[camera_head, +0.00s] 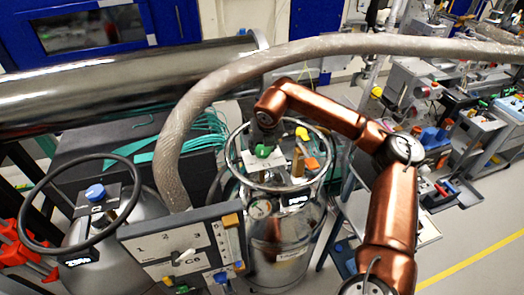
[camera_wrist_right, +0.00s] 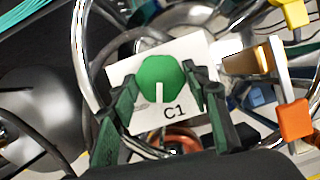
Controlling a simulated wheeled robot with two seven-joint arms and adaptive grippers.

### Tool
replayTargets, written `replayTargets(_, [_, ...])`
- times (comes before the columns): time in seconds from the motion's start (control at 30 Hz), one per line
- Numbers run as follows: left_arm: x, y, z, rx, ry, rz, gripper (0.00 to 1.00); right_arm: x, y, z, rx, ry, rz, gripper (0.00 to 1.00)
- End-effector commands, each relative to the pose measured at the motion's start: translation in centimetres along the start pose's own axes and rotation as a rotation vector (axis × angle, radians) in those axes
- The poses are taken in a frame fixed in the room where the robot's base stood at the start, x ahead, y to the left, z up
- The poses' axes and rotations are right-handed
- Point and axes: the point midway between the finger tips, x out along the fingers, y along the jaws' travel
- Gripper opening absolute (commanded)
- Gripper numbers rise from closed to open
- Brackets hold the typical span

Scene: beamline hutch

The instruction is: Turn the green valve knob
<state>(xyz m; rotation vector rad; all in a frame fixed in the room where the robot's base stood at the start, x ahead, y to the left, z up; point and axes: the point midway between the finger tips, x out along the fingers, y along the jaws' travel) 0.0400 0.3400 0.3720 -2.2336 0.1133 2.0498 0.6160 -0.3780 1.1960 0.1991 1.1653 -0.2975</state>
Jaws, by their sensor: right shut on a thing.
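The green valve knob (camera_head: 263,151) sits on a white plate above a metal dewar with a ring handle. In the right wrist view the green knob (camera_wrist_right: 160,82) has a white pointer mark toward its lower edge, and the white plate (camera_wrist_right: 122,82) beneath it reads C1. My right gripper (camera_head: 265,138) reaches down onto the knob from above. In the right wrist view my right gripper (camera_wrist_right: 163,105) has one dark finger on each side of the knob and is shut on it. The finger contact is partly hidden. My left gripper is not in view.
The dewar's ring handle (camera_head: 326,170) circles the valve area. A yellow part (camera_wrist_right: 295,12), an orange part (camera_wrist_right: 296,120) and a brass fitting (camera_wrist_right: 240,62) stand close right of the knob. A thick grey hose (camera_head: 170,140) arches past. A numbered panel (camera_head: 170,243) stands front left.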

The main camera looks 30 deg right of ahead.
Motion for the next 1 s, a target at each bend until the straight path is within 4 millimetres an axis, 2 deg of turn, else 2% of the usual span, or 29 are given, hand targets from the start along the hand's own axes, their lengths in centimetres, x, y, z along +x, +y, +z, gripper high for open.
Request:
replayTargets(0.47, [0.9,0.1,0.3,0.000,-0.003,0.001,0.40,0.2,-0.4,0.0,-0.412,0.003,0.171,0.19])
replayTargets(1.0, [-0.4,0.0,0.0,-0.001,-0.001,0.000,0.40,0.0,-0.6,0.3,-0.884,0.002,0.370,0.19])
